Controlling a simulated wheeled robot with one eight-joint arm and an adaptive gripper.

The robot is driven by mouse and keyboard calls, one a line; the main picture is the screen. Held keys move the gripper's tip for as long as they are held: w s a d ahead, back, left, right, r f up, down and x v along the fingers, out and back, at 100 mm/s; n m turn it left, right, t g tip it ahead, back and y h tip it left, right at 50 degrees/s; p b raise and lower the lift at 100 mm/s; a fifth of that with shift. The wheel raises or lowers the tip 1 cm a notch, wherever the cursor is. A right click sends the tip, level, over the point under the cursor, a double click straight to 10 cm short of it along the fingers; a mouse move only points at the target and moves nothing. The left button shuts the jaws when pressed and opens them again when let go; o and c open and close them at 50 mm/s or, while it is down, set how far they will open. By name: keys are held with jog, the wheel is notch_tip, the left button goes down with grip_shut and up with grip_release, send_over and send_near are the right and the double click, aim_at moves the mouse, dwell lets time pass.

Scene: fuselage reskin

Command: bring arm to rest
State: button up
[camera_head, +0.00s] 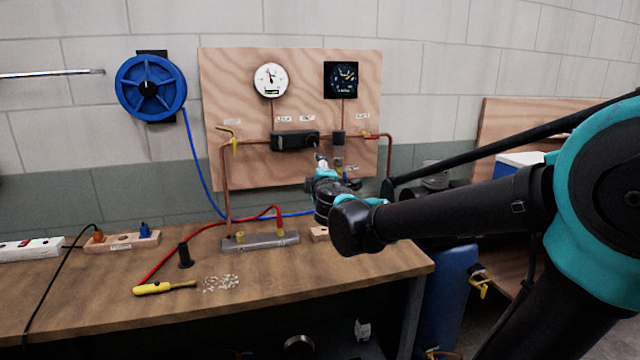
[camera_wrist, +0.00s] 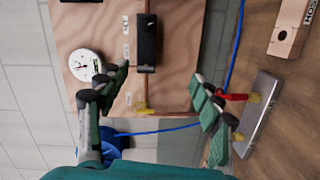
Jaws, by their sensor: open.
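My arm reaches in from the right in the head view. My gripper (camera_head: 322,165) is in front of the plywood panel (camera_head: 225,80), above the back of the workbench. In the wrist view my gripper (camera_wrist: 162,95) has its two fingers spread wide with nothing between them. The panel with a white gauge (camera_wrist: 86,66), a black valve block (camera_wrist: 147,42) and a yellow lever (camera_wrist: 142,108) lies beyond the fingers. In the head view my wrist hides part of the panel's lower right and the bench's back edge.
The wooden bench (camera_head: 330,283) carries a grey manifold (camera_head: 260,243) with a red hose, a yellow-handled tool (camera_head: 165,287), a black peg (camera_head: 184,255) and small loose bits. A blue hose reel (camera_head: 150,87) hangs on the wall. A blue barrel (camera_head: 446,300) stands right of the bench.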

jog(key=s+d+f+m+g+h, duration=0.35)
jog(key=d+f+m, duration=0.25)
jog(key=d+f, duration=0.3)
jog(key=s+d+f+m+g+h, duration=0.25)
jog(key=s+d+f+m, duration=0.25)
jog(key=d+f, duration=0.45)
jog(key=s+d+f+m+g+y, duration=0.1)
jog(key=s+f+m+g+y, duration=0.2)
jog(key=s+f, duration=1.2)
jog(key=s+m+g, duration=0.3)
jog(key=s+g, duration=0.1)
jog(key=shift+d+m+y, duration=0.15)
jog(key=shift+m+y, duration=0.15)
jog(key=shift+m, duration=0.1)
